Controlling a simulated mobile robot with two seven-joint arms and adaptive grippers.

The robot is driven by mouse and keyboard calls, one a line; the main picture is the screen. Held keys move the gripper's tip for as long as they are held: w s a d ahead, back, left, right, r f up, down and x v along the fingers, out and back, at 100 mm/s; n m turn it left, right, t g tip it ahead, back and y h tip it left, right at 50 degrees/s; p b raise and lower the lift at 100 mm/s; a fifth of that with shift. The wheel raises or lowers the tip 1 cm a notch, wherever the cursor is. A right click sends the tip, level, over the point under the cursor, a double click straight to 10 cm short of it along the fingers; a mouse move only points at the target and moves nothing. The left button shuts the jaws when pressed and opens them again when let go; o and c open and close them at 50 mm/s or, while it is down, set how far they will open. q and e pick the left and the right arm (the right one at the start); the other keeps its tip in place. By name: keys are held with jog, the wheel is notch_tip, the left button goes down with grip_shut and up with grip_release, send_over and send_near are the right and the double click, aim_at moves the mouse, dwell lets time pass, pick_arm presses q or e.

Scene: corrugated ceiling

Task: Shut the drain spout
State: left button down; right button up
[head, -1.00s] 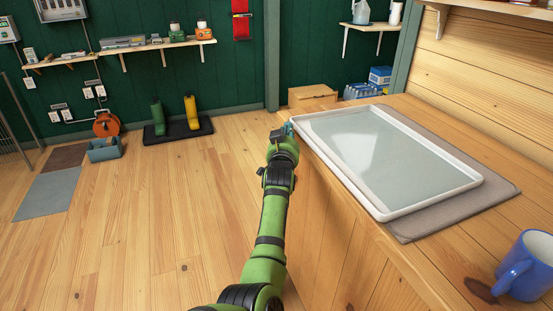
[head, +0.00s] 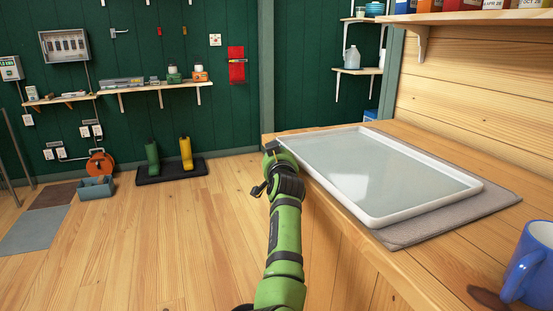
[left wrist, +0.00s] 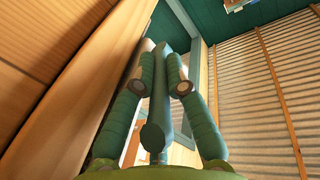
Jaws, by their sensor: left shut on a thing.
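The shallow white-rimmed tray (head: 430,213) lies on a grey mat on the wooden counter and holds a pale, shiny sheet of liquid. My left gripper (head: 272,147) is at the tray's far left corner, beside the counter edge. In the left wrist view my left gripper's two teal fingers (left wrist: 164,88) are closed in on a long teal tube-like piece (left wrist: 160,110), which looks like the drain spout. Its lower end shows a dark oval. In the head view the spout is hidden by my gripper, and I cannot tell its angle. My right gripper is out of view.
The grey mat (head: 470,218) sticks out under the tray. A blue mug (head: 531,265) stands at the counter's near right, beside a dark stain. Boots stand on a black mat (head: 172,172) across the room. The wooden floor left of the counter is clear.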

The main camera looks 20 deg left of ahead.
pick_arm(q)
jog(key=shift+a, duration=0.1)
dwell(0.4)
jog(key=c, duration=1.2)
grip_release()
jog(key=shift+r, duration=0.1)
jog(key=shift+c, duration=0.2)
notch_tip(320, 180, up, 10)
jog(key=shift+r, duration=0.1)
